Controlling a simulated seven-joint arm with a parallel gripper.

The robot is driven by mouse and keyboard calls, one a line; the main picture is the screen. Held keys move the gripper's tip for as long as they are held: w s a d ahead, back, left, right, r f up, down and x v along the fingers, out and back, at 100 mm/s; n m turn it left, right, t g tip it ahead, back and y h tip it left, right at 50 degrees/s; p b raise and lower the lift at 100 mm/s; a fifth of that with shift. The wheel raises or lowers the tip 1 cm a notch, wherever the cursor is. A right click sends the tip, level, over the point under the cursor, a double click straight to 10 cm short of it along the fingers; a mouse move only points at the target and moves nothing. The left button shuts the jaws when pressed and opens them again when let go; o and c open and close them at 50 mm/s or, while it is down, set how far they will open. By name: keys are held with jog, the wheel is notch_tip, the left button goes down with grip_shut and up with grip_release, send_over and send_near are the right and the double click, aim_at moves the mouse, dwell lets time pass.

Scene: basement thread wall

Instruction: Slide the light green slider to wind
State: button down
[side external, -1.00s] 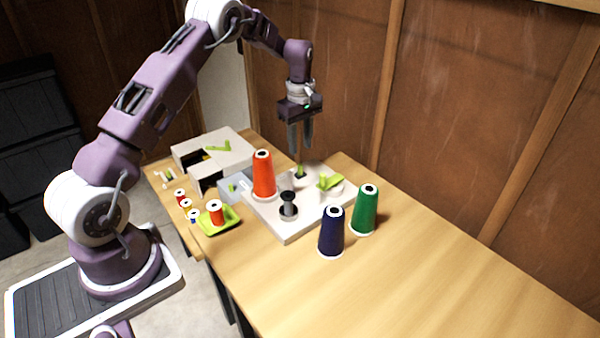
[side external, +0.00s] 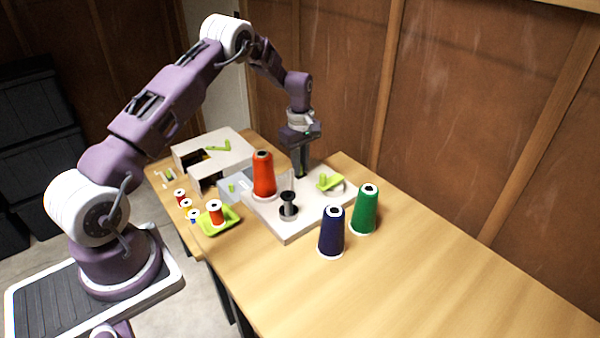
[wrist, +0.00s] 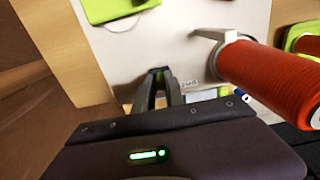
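My gripper (side external: 301,168) points straight down at the back of the white winder board (side external: 290,233), close behind the orange cone. In the wrist view my gripper (wrist: 160,74) has its two fingertips close together, low over the board. The light green slider is hidden at my fingers, and I cannot tell whether they are closed on it. Small dark lettering (wrist: 188,83) is printed on the board just right of the fingers, too small to read surely. A light green strip (wrist: 223,91) shows partly behind my gripper body.
The orange thread cone (side external: 263,174) stands left of my gripper, near it. A light green lever (side external: 329,182) is to the right. A black spindle (side external: 288,205), navy cone (side external: 331,232) and green cone (side external: 364,210) stand in front. The table's right side is clear.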

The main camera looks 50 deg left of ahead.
jog(key=shift+s, duration=1.7)
jog(key=c, duration=1.4)
grip_release()
jog(key=shift+r, duration=0.1)
jog(key=shift+r, duration=2.95)
jog(key=shift+r, duration=2)
